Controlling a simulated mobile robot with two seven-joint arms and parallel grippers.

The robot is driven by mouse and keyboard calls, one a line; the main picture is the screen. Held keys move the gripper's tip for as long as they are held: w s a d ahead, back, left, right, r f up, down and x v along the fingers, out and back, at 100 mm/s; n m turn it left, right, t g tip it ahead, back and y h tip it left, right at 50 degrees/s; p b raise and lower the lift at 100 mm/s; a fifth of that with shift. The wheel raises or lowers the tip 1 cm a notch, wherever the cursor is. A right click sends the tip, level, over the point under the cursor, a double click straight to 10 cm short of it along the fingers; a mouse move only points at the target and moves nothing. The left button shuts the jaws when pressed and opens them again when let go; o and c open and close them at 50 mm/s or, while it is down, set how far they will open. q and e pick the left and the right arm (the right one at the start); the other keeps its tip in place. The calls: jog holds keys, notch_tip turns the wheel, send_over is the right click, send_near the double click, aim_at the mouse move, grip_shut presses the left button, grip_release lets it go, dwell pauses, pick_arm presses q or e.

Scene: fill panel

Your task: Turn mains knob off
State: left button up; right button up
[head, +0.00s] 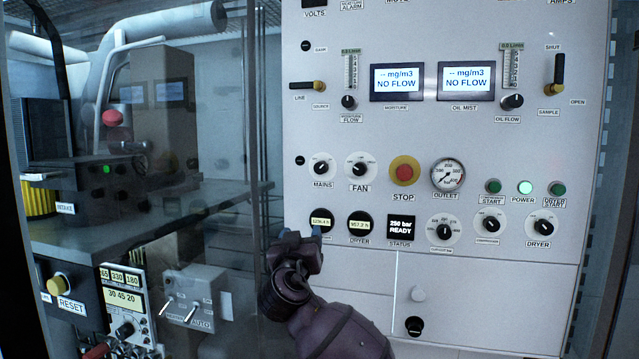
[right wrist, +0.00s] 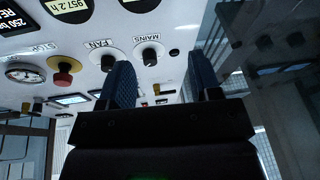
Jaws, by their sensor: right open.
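The MAINS knob (head: 321,168) is a small black knob on a round white dial, at the left of the pale control panel (head: 400,130). Its exact setting is too small to read. My right gripper (head: 299,236) is below it in the head view, in front of the hour counters, with no contact visible. In the right wrist view the MAINS knob (right wrist: 150,56) shows beyond and between the two blue-padded fingers. The right gripper (right wrist: 162,75) is open and empty there. My left gripper is not in view.
The FAN knob (head: 359,168) is just right of the MAINS knob, then the red STOP button (head: 404,171) and the OUTLET gauge (head: 447,174). Hour counters (head: 360,224) are below. A glass pane (head: 225,130) is at the left.

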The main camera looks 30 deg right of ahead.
aim_at(320, 171)
notch_tip(320, 171, up, 8)
jog(key=m+g+h, duration=0.1)
jog(key=m+h, duration=0.2)
jog(key=p+x, duration=0.1)
jog(key=x, duration=0.2)
jog(key=p+x, duration=0.1)
jog(key=x, duration=0.2)
jog(key=p+x, duration=0.1)
jog(key=x, duration=0.3)
jog(key=shift+s+d, duration=0.25)
jog(key=shift+s, duration=0.15)
jog(key=shift+w+d+r, duration=0.2)
jog(key=shift+w+d, duration=0.1)
jog(key=shift+d, duration=0.05)
jog(key=shift+c, duration=0.5)
